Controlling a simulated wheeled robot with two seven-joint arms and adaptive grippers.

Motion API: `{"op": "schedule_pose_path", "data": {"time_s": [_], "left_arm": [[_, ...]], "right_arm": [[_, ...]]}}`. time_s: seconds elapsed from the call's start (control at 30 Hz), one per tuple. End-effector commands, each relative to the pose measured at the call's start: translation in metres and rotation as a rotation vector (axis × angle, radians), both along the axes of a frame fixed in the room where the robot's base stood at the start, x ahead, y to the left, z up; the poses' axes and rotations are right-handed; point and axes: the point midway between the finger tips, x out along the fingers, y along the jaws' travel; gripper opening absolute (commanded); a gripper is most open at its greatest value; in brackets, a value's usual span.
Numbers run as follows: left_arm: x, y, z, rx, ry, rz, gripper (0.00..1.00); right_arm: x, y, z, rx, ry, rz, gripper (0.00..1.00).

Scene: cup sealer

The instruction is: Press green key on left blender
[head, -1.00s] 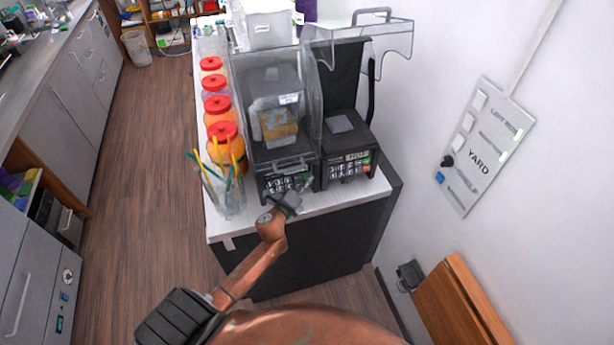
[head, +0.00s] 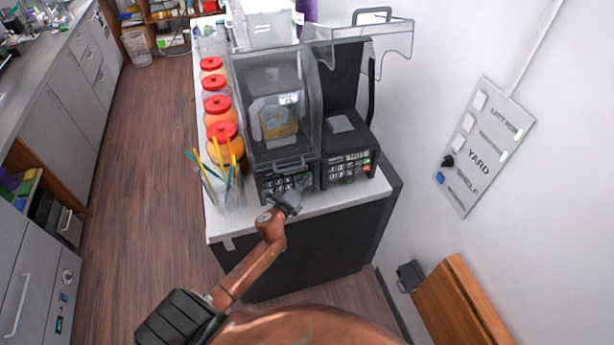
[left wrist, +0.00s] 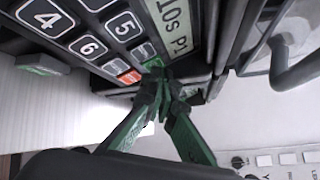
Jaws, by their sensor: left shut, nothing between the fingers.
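The left blender (head: 245,118) stands on the counter with its clear cover down over the jar. Its black keypad (head: 272,186) faces the front edge. In the left wrist view the keypad has white-outlined number keys, a red key (left wrist: 130,77) and a green key (left wrist: 151,63) beside the display. My left gripper (head: 299,194) is shut and empty, in front of the keypad's right part. In the left wrist view the closed fingertips (left wrist: 158,72) overlap the lower edge of the green key. I cannot tell whether they touch it. My right gripper is not in view.
The right blender (head: 346,160) stands close on the right with its clear cover (head: 385,38) raised. A glass of straws (head: 222,190) and red-lidded jars (head: 221,131) line the counter's left side. A wall panel (head: 484,148) is at the right.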

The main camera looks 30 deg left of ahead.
Motion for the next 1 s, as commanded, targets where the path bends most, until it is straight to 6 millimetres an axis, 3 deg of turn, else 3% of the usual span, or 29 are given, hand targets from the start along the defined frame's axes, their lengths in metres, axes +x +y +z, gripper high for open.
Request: {"op": "schedule_pose_path", "data": {"time_s": [0.67,1.0], "left_arm": [[-0.01,-0.011,0.005,-0.001,0.001,0.001,0.0],[-0.027,-0.031,0.014,-0.002,0.0,-0.001,0.0]], "right_arm": [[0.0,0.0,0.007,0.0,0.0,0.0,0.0],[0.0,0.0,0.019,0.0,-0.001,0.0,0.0]]}}
